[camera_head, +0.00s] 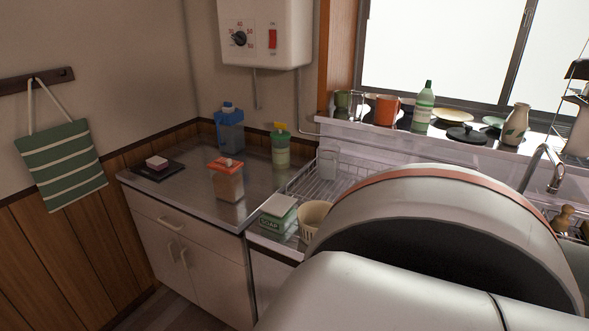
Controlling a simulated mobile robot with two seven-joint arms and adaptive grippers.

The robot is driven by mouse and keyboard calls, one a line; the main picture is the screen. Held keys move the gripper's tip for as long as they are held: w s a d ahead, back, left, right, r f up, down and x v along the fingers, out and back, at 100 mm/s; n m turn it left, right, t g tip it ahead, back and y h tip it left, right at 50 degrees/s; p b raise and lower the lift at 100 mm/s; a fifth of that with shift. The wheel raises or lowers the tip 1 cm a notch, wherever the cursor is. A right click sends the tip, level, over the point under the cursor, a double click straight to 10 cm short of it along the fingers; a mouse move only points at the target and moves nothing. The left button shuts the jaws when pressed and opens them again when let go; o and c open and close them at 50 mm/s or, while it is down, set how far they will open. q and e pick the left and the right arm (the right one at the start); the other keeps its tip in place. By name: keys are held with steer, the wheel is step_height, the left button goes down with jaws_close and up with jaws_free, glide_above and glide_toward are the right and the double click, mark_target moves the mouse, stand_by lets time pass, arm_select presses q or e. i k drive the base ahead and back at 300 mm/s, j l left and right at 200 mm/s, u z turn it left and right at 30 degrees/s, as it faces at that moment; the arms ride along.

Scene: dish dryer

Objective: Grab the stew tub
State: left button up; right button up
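A clear tub (228,184) with an orange-red lid and brownish contents stands upright on the steel counter (196,203). It looks like the stew tub, but I cannot read any label on it. Its front and lid are in plain sight, near the counter's front right part. Neither of my grippers shows in the head view. A large pale link of my own arm fills the lower right and hides part of the sink area. Nothing of mine touches the tub.
Behind the tub stand a blue jug (229,132) and a green-lidded container (280,149). A dark tray (157,171) with a pink block lies left. A soap box (278,214) and cream cup (313,217) stand right, by the wire rack (322,184). Counter left of the tub is clear.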

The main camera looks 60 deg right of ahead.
mark_target(227, 185)
steer(key=z, duration=1.65)
steer(key=j+z, duration=0.1)
steer(key=z, duration=0.3)
steer(key=i+j+z, duration=0.1)
steer(key=z, duration=0.3)
steer(key=j+z, duration=0.2)
steer(key=z, duration=0.2)
steer(key=j+z, duration=0.3)
steer(key=j, duration=0.15)
steer(key=k+j+z, duration=0.15)
steer(key=j+z, duration=0.15)
steer(key=j, duration=0.15)
